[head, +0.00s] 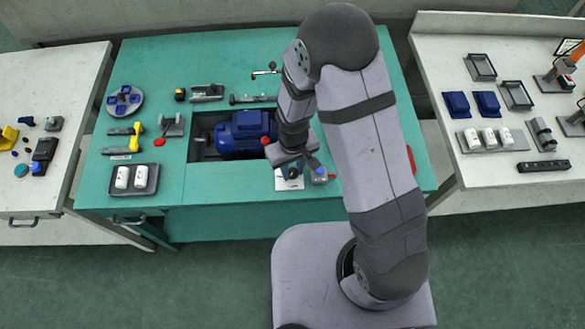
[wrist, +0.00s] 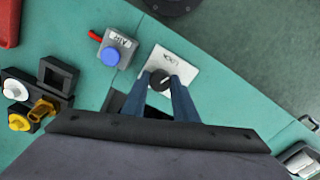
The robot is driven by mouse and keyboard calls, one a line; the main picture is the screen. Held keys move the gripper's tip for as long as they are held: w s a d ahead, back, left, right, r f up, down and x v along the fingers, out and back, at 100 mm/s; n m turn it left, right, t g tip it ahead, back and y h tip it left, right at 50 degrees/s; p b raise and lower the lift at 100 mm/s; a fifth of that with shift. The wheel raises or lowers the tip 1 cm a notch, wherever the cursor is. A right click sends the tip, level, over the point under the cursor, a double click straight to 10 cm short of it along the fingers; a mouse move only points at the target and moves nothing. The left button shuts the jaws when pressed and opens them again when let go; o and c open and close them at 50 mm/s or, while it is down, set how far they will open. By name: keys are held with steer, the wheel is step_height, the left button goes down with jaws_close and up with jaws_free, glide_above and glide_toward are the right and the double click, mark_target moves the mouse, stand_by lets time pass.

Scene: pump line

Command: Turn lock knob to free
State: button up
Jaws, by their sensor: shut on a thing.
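The lock knob (wrist: 160,80) is a small dark round knob with a pale pointer mark. It sits on a white plate (wrist: 184,68) lettered LOCK, seen in the wrist view. My gripper (wrist: 166,84) is shut on the knob, with one blue finger on each side of it. In the head view my gripper (head: 291,170) is down at the front edge of the green bench, over the white plate (head: 289,184). The knob itself is hidden there by the fingers.
A grey box with a blue button (wrist: 110,56) stands close beside the plate. A dark fixture with yellow and white knobs (wrist: 40,98) lies at the left of the wrist view. The blue pump (head: 240,132) sits in the bench recess. A white-bottle tray (head: 133,179) stands front left.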

mark_target(293, 172)
steer(key=m, duration=0.6)
steer(key=shift+m, duration=0.3)
steer(key=m, duration=0.6)
steer(key=shift+m, duration=0.3)
steer(key=o, duration=1)
steer(key=shift+r+b, duration=0.85)
steer(key=shift+r, duration=2.85)
